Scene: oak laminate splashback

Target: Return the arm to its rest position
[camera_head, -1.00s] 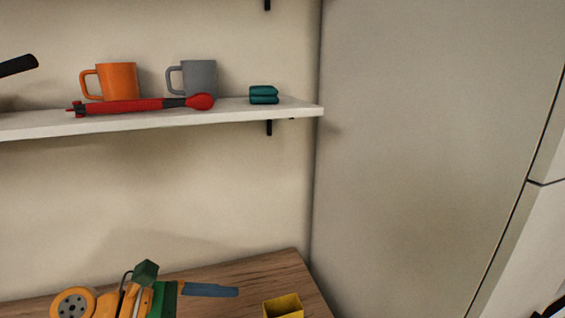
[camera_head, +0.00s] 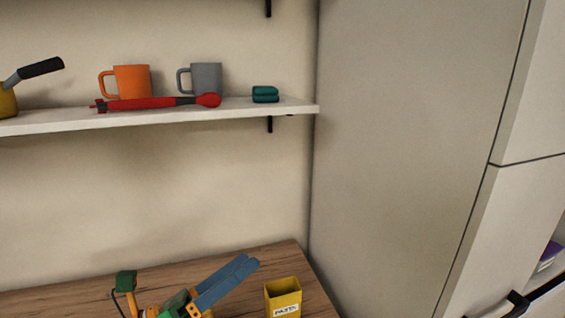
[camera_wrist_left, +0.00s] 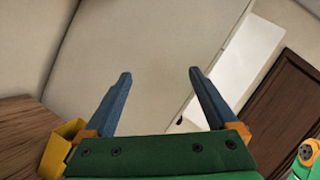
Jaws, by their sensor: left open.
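My left gripper (camera_head: 249,262) shows at the bottom of the head view, with blue fingers pointing up and to the right above the wooden counter (camera_head: 80,295). Its green and orange wrist is partly cut off by the lower frame edge. In the left wrist view the two blue fingers of the left gripper (camera_wrist_left: 160,74) stand apart with nothing between them.
A yellow box (camera_head: 283,297) with a label stands on the counter, right of the left gripper. A white shelf (camera_head: 220,112) above holds an orange mug (camera_head: 132,82), a grey mug (camera_head: 206,79), a red tool (camera_head: 150,103) and a teal item (camera_head: 265,94). A tall cabinet (camera_head: 410,140) stands right.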

